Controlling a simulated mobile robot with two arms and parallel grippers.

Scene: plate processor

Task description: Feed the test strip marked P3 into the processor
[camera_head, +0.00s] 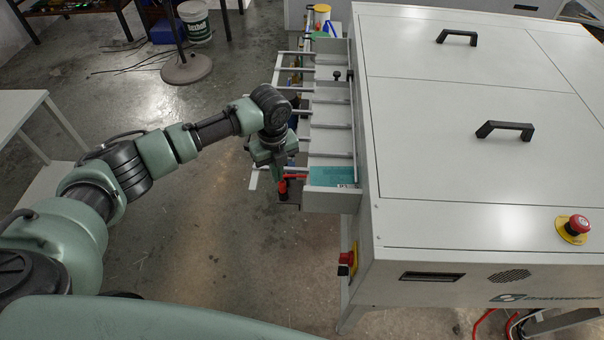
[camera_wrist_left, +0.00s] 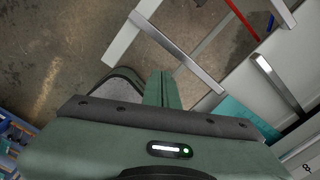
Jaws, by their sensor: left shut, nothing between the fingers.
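The processor (camera_head: 460,120) is a large pale grey cabinet on the right. Its slatted feed tray (camera_head: 331,142) sticks out from its left side. A flat teal sheet, possibly a test strip (camera_head: 333,176), lies at the near end of the tray; I cannot read a P3 mark on it. It also shows partly in the left wrist view (camera_wrist_left: 247,132), where my gripper body hides some of it. My left gripper (camera_head: 279,166) points down just left of the tray; its fingers are together and empty in the left wrist view (camera_wrist_left: 162,88). My right gripper is out of view.
Black handles (camera_head: 505,130) and a red stop button (camera_head: 573,226) sit on the processor's top. A red switch (camera_head: 347,261) is on its near left side. A white table (camera_head: 30,115) stands at the left. The floor between is open.

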